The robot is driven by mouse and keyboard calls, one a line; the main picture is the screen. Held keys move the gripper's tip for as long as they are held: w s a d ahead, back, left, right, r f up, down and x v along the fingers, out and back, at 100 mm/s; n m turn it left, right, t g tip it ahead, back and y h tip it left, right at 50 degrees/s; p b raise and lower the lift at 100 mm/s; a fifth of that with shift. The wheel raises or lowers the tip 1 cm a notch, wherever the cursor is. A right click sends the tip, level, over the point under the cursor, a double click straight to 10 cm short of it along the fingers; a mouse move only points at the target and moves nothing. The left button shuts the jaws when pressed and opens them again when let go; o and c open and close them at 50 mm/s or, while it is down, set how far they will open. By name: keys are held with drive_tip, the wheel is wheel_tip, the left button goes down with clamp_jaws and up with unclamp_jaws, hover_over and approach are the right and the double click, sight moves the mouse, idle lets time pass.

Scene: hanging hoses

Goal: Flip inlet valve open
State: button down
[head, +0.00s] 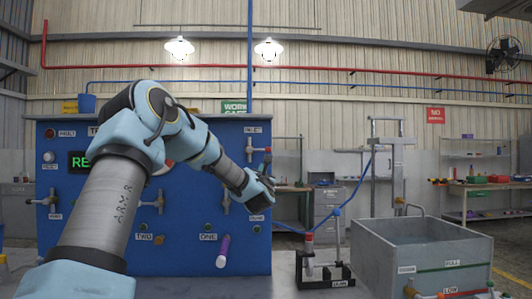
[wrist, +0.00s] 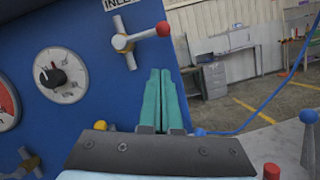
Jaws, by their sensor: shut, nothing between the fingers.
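The inlet valve (wrist: 121,43) is on the blue panel, under a label that reads "INLE" before it is cut off. Its pale lever runs to the right from the hub and ends in a red ball (wrist: 163,29). In the head view the inlet valve (head: 250,150) is at the panel's upper right, with its lever also pointing right. My gripper (wrist: 160,72) is shut and empty. Its two green fingers lie side by side, with the tips just below the lever's red end in the wrist view. A gap shows between them; contact cannot be told.
The blue panel (head: 95,215) carries other valves, a gauge and a dial (wrist: 62,75). A grey water tank (head: 375,262) stands at the right. Free room lies right of the panel.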

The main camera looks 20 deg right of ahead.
sight(260, 150)
drive_tip(key=w+d+r+p, duration=0.2)
drive_tip(key=w+r+p, duration=0.1)
drive_tip(key=w+r, duration=0.1)
drive_tip(key=shift+s+d+b, duration=0.1)
drive_tip(key=shift+d+b, duration=0.05)
drive_tip(key=shift+b, duration=0.3)
